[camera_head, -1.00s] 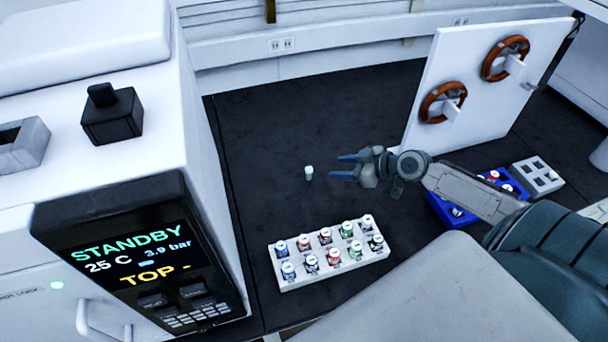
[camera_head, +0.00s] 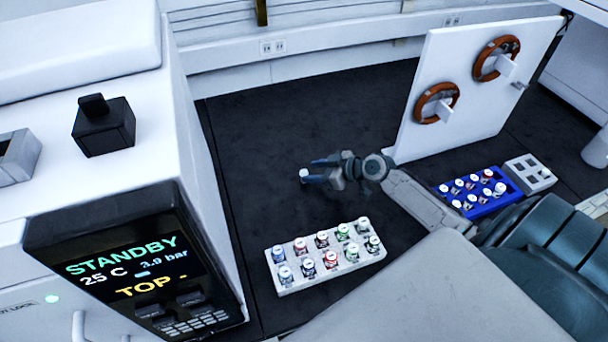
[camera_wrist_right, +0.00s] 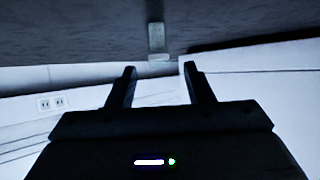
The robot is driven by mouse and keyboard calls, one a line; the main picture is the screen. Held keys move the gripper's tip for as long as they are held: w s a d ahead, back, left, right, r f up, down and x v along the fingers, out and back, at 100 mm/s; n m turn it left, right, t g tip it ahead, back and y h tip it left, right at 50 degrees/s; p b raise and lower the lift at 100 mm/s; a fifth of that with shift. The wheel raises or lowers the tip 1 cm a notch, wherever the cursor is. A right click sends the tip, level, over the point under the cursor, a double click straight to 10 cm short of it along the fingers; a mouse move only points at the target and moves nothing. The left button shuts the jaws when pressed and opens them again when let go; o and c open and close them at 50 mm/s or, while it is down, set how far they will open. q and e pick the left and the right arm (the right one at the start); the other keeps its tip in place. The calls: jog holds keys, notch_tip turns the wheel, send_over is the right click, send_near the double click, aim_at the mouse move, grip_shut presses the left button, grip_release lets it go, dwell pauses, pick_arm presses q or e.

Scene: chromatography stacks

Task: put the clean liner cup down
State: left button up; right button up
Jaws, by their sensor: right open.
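The clean liner cup (camera_head: 304,173), a small pale piece with a white top, stands on the dark bench left of the middle in the head view. Nothing is held in the jaws. My left gripper is not in view.
A white rack (camera_head: 330,268) of capped vials is in front of the gripper. A blue rack (camera_head: 514,181) and a grey block (camera_head: 541,172) lie to the right. A white panel (camera_head: 440,135) with brown rings stands behind. An instrument (camera_head: 205,180) borders the left. The bench behind the cup is clear.

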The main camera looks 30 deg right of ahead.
aim_at(305, 171)
jog(key=p+x, duration=0.1)
jog(key=x, duration=0.3)
jog(key=shift+w+r, duration=0.15)
jog(key=shift+w, duration=0.05)
grip_shut()
